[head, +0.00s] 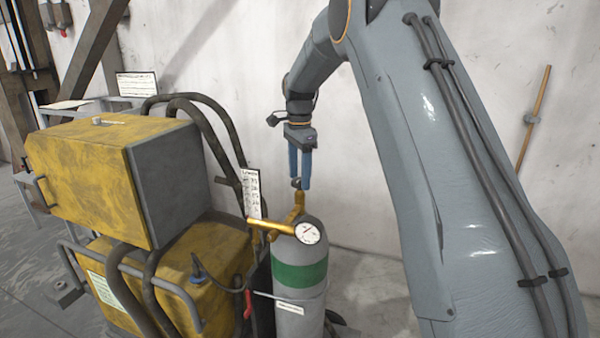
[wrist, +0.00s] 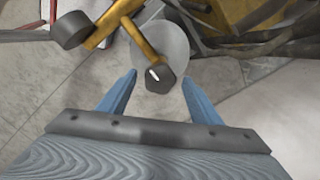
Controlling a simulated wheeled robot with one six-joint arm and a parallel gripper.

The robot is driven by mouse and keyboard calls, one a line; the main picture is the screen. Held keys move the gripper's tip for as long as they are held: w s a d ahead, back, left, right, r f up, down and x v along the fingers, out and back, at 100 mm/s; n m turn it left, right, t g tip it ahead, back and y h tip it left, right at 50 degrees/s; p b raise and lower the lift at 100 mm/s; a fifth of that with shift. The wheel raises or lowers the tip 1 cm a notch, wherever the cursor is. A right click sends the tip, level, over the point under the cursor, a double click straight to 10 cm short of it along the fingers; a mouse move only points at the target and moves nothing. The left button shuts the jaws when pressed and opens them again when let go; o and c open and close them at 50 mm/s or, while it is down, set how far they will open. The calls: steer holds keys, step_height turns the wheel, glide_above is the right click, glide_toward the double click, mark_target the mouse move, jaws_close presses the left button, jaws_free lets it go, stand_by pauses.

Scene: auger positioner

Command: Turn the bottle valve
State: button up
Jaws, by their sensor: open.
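The gas bottle (head: 299,278) is grey with a green band and stands upright beside the yellow machine. On its top is a brass fitting (head: 299,203) with a round gauge (head: 308,233). The bottle valve (head: 296,183) is a small dark knob on top of the fitting; in the wrist view the valve (wrist: 160,78) is a dark faceted knob with a white mark. My gripper (head: 300,186) points down over the fitting, blue fingers open. In the wrist view the fingertips of my gripper (wrist: 160,80) are on either side of the valve, with a gap on both sides.
The yellow and grey machine (head: 90,180) with dark hoses stands close on the left. A label card (head: 251,193) hangs between it and the bottle. The pale wall (head: 370,150) is behind. A wooden stick (head: 534,115) leans at right.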

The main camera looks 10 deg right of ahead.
steer(key=shift+f, duration=0.3)
steer(key=c, duration=1)
